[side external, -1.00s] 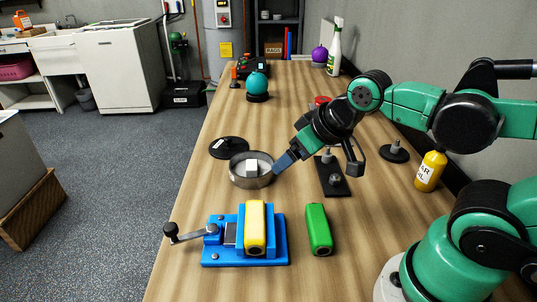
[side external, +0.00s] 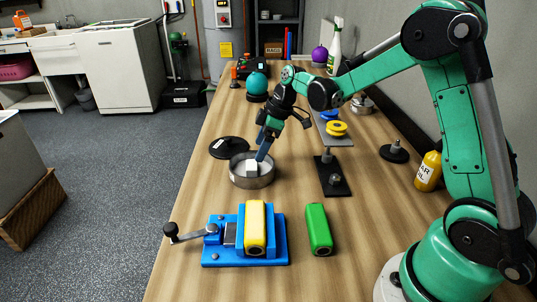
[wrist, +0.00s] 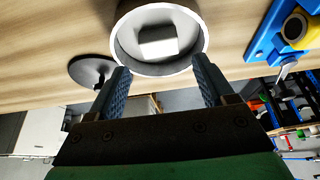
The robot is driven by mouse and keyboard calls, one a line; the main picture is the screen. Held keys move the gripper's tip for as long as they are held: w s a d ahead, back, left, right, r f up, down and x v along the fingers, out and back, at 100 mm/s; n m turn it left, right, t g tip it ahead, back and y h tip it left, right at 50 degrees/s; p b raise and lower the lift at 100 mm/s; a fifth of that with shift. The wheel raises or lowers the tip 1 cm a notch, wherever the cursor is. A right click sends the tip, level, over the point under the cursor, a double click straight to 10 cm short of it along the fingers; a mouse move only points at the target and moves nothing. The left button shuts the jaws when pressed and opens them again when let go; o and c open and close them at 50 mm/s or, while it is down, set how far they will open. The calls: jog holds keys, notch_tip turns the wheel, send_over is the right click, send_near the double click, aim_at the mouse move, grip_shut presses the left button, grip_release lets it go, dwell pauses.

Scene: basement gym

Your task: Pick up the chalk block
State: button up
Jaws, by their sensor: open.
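The chalk block (side external: 252,168) is a small white block inside a round metal bowl (side external: 252,183) on the wooden bench. In the wrist view the chalk block (wrist: 158,42) lies in the bowl (wrist: 199,60), ahead of my fingertips. My gripper (side external: 262,156) is at the bowl in the side view, its fingers angled down over the rim. In the wrist view my gripper (wrist: 164,76) has two blue fingers spread wide with nothing between them. The fingers appear apart from the chalk block.
A black lid (side external: 229,147) lies left of the bowl. A blue vise (side external: 270,245) with a yellow block (side external: 255,228) and a green block (side external: 319,229) stand in front. A stand with yellow and blue discs (side external: 336,129) is at right.

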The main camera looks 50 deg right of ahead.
aim_at(252, 164)
jog(key=shift+x, duration=2.75)
grip_shut()
jog(key=shift+r, duration=0.15)
notch_tip(252, 164, up, 20)
jog(key=shift+c, duration=2.4)
grip_release()
jog(key=c, duration=0.4)
